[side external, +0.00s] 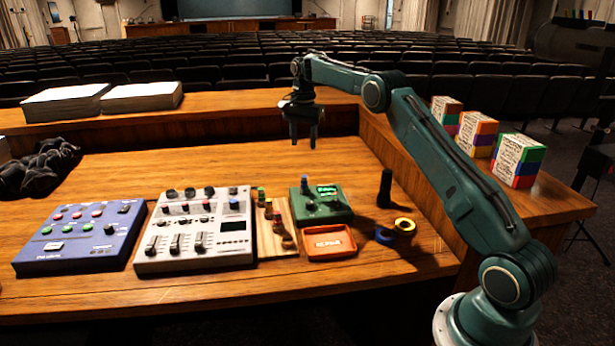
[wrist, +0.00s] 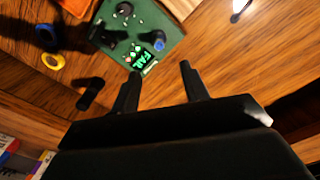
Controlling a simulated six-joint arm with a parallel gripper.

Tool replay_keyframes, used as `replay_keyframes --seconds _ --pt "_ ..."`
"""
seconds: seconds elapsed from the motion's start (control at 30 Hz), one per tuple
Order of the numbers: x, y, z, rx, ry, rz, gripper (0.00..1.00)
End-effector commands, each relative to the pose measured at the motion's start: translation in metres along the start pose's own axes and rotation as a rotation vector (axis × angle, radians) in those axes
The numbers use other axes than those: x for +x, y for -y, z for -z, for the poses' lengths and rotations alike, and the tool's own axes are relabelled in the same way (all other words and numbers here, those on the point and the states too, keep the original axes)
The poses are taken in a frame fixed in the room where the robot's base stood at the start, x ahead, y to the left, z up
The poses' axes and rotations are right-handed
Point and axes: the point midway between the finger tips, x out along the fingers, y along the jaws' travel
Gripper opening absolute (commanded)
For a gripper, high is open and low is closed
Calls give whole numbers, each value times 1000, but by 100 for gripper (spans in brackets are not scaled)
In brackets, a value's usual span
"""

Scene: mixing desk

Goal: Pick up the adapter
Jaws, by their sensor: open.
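My gripper (side external: 303,142) points down, open, high above the desk behind the green box. In the wrist view its two dark fingers (wrist: 160,71) are apart with nothing between them. I cannot tell for certain which thing is the adapter. Several small plug-like pieces stand on a wooden board (side external: 283,254) left of the green box, including a green-topped one (side external: 261,196). A small bright piece (wrist: 240,10) with a dark end is at the top of the wrist view; its identity is unclear.
A green box (side external: 322,204) with a lit display, an orange tray (side external: 331,242), a black cylinder (side external: 386,188), yellow (side external: 405,225) and blue (side external: 384,235) rings lie near. A grey mixer (side external: 196,230) and blue mixer (side external: 80,236) stand left. The desk's back middle is clear.

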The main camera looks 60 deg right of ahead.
Motion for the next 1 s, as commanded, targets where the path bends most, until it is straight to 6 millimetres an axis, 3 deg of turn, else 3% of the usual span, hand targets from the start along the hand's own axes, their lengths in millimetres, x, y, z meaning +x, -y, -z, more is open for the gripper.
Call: replay_keyframes --seconds 0.5,1.0 --pt "68 0 0 -1 2 -2 45" --pt "85 -1 0 -1 1 -2 45"
